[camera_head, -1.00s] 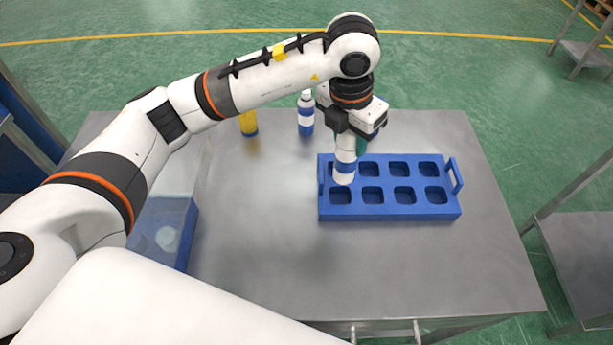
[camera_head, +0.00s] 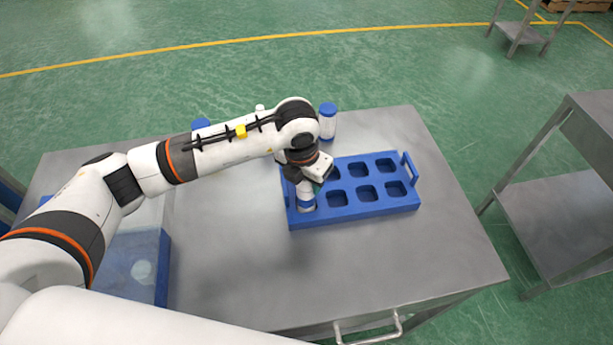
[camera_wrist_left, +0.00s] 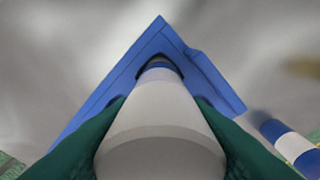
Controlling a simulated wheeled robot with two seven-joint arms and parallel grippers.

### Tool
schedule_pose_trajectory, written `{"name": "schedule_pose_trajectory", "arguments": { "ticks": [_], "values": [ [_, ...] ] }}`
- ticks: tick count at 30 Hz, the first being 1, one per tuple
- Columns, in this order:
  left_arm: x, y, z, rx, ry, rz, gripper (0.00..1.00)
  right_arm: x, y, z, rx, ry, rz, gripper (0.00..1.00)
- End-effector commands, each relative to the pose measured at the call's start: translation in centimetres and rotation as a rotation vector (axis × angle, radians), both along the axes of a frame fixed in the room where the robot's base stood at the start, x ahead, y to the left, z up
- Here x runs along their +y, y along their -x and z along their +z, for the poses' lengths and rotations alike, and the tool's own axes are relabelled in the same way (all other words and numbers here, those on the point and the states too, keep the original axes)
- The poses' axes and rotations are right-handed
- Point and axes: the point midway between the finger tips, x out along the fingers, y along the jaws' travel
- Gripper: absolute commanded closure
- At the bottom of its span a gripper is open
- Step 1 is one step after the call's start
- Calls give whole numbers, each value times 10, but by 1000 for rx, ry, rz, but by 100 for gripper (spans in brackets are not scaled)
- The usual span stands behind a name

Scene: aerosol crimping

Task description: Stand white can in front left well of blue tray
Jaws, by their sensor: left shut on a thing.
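The white can (camera_head: 306,193) with a blue band stands about upright at the front left well of the blue tray (camera_head: 345,213). My left gripper (camera_head: 307,181) is shut on the can's upper part. In the left wrist view the can (camera_wrist_left: 160,115) is between the green fingers (camera_wrist_left: 160,145), its far end at the tray (camera_wrist_left: 90,110). The can covers most of that well, and I cannot tell whether its base rests on the well floor. The other visible wells are empty. My right gripper is not in view.
A blue-capped white can (camera_head: 328,122) stands behind the tray. A blue top (camera_head: 201,124) and a white top (camera_head: 260,108) show behind my left arm. A clear and blue bin (camera_head: 135,265) is at the left. The table front (camera_head: 330,270) is clear.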

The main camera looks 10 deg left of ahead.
Motion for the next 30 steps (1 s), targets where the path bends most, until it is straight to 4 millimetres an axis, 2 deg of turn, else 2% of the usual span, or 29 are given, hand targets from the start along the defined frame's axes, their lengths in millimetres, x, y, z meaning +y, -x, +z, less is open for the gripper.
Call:
{"name": "schedule_pose_trajectory", "arguments": {
  "ticks": [5,6,9,10,20,22,26,30],
  "values": [
    [0,0,-4,-1,0,0,99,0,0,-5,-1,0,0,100],
    [0,0,-3,0,0,0,56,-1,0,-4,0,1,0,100],
    [0,0,-2,0,0,0,40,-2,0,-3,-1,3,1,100],
    [0,0,-2,0,0,0,38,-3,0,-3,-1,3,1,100],
    [0,0,2,0,0,1,38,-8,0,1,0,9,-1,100],
    [0,0,5,-3,3,1,38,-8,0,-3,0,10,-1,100],
    [2,3,26,-5,1,-1,38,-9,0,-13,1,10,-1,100],
    [3,7,57,-7,3,-1,38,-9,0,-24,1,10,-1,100]
  ]
}}
